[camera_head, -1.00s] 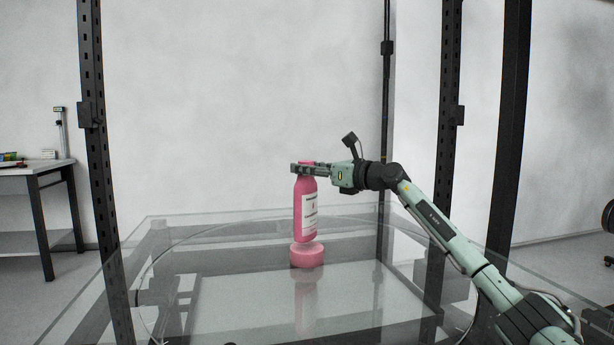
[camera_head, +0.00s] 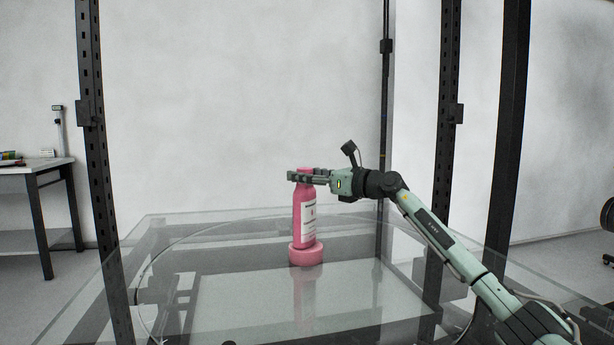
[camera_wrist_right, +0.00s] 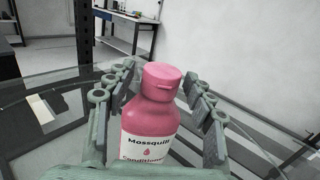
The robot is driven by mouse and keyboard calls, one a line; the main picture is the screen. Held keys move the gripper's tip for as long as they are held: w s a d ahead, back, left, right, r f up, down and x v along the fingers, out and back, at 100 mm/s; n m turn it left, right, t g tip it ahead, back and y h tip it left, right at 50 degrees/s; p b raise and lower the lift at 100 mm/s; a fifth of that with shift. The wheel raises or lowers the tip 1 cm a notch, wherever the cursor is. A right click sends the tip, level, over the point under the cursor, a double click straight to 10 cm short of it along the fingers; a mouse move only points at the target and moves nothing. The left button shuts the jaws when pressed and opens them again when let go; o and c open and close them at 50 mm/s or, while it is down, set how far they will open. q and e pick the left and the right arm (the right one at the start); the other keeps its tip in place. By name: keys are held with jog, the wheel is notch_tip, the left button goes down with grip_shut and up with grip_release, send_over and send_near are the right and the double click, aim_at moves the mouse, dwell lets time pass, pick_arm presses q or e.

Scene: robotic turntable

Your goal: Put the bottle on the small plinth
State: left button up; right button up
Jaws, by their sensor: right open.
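The pink bottle (camera_head: 307,215) with a white label stands roughly upright on the small round pink plinth (camera_head: 306,257), its base meeting the plinth's top. The plinth sits on the glass turntable. My right gripper (camera_head: 306,176) is at the bottle's neck, coming in from the right. In the right wrist view, the bottle (camera_wrist_right: 150,115) stands between the two spread fingers (camera_wrist_right: 160,105), with a gap visible on the right side; the gripper is open around it. The plinth is hidden in that view. My left gripper is not in view.
The glass table (camera_head: 220,290) around the plinth is clear. Dark perforated uprights (camera_head: 103,180) stand at the left and right of the table. A workbench (camera_head: 40,168) with small items is at the far left.

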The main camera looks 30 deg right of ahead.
jog(key=shift+s+d, duration=0.15)
jog(key=shift+s, duration=0.1)
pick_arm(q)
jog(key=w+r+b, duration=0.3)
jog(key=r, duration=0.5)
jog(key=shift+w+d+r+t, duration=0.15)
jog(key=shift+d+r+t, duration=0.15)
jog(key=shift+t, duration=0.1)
pick_arm(e)
jog(key=v, duration=1.1)
jog(key=shift+s, duration=0.25)
